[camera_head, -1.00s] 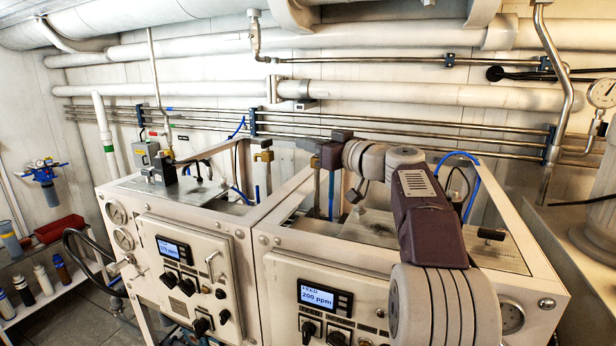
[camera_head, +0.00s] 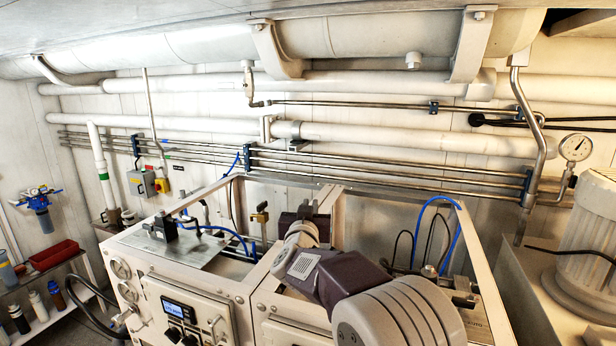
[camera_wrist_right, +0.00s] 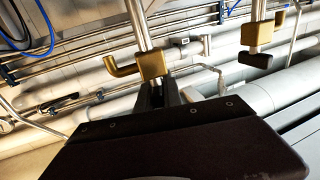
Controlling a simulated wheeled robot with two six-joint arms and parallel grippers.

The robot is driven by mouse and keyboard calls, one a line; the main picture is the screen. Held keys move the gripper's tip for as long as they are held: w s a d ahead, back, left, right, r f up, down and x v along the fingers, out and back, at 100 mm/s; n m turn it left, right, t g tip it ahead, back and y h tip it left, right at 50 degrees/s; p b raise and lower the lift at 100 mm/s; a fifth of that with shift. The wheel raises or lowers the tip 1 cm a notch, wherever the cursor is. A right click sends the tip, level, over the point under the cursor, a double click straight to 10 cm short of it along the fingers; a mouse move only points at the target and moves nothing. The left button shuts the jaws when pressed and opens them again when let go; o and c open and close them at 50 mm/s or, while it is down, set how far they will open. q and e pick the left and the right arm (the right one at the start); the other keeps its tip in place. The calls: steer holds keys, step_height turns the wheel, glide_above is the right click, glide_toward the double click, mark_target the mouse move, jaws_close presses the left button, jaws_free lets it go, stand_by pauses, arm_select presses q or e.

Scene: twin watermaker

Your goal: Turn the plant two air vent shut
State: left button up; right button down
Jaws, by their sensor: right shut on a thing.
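My right gripper (camera_head: 305,212) reaches over the right-hand plant frame (camera_head: 262,284) in the head view, its dark body hiding its fingertips and what they hold. In the right wrist view, the gripper's fingers (camera_wrist_right: 157,95) are shut at the base of a brass vent (camera_wrist_right: 152,65) on a vertical metal pipe. A short brass arm with a bent end sticks out to its left. A second brass vent (camera_wrist_right: 255,34) stands to the right, apart from the gripper. One brass vent (camera_head: 260,214) shows left of my gripper in the head view. My left gripper is out of view.
The left-hand plant (camera_head: 180,310) has a lit display and knobs. Blue hoses (camera_head: 432,203) and frame bars surround my right arm. Steel pipes (camera_head: 390,170) run along the wall behind. A gauge (camera_head: 576,147) and a ribbed white housing (camera_head: 588,245) stand at right.

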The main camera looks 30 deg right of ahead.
arm_select(q)
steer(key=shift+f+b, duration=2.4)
steer(key=shift+b, duration=0.55)
arm_select(e)
steer(key=shift+s+d+m+g+h, duration=0.1)
steer(key=shift+d+m+g+h, duration=0.05)
steer(key=shift+m+g+h, duration=0.7)
steer(key=shift+s+d+m+g+h, duration=0.1)
steer(key=shift+d+m+g+h, duration=0.05)
steer(key=shift+m+g+h, duration=0.65)
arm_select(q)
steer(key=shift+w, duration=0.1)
arm_select(e)
steer(key=c, duration=1.5)
jaws_free()
steer(key=shift+f, duration=0.1)
steer(key=shift+w+d, duration=0.1)
steer(key=shift+w, duration=0.05)
